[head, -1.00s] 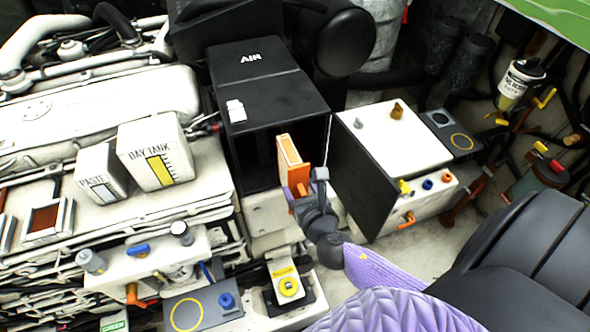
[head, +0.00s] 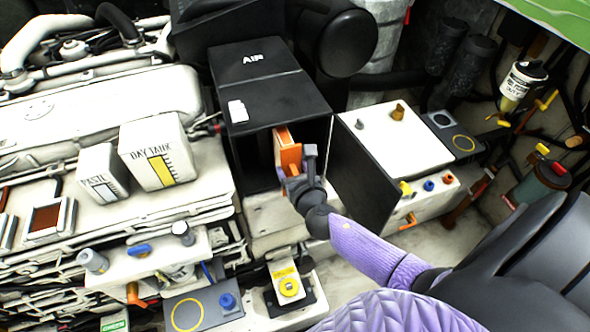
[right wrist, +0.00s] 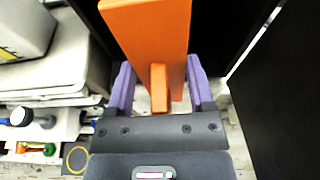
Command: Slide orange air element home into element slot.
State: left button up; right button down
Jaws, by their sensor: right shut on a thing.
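The orange air element (head: 287,148) is a flat upright block at the open front of the black AIR box (head: 258,95). Its far part is inside the opening, and its near end sticks out toward my gripper. My right gripper (head: 297,180) is shut on its near end. In the right wrist view the orange air element (right wrist: 152,45) stands between the two purple fingers of the gripper (right wrist: 160,88), held by a small orange tab. The slot inside the box is dark and I cannot make it out. My left gripper is not in view.
The box's black door (head: 363,187) stands open to the right of my right gripper. A white battery-like box (head: 395,140) is beyond it. The Day Tank (head: 158,150) and Paste (head: 103,173) containers stand at the left on the engine.

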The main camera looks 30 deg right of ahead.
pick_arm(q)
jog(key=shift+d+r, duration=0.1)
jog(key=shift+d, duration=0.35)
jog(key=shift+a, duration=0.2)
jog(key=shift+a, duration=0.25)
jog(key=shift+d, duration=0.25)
pick_arm(e)
jog(key=shift+w, duration=0.1)
dwell(0.3)
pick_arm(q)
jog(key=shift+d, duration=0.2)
pick_arm(e)
jog(key=shift+w+d, duration=0.1)
jog(key=shift+w, duration=0.3)
jog(key=shift+w+d, duration=0.1)
jog(key=shift+w, duration=0.2)
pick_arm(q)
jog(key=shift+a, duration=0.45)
pick_arm(e)
jog(key=shift+w+d, duration=0.1)
jog(key=shift+w, duration=0.3)
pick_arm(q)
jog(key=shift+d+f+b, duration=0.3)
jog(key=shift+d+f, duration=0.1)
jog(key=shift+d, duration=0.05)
pick_arm(e)
jog(key=shift+w+d, duration=0.2)
jog(key=shift+w, duration=0.75)
jog(key=shift+w+d, duration=0.1)
jog(key=shift+w, duration=0.2)
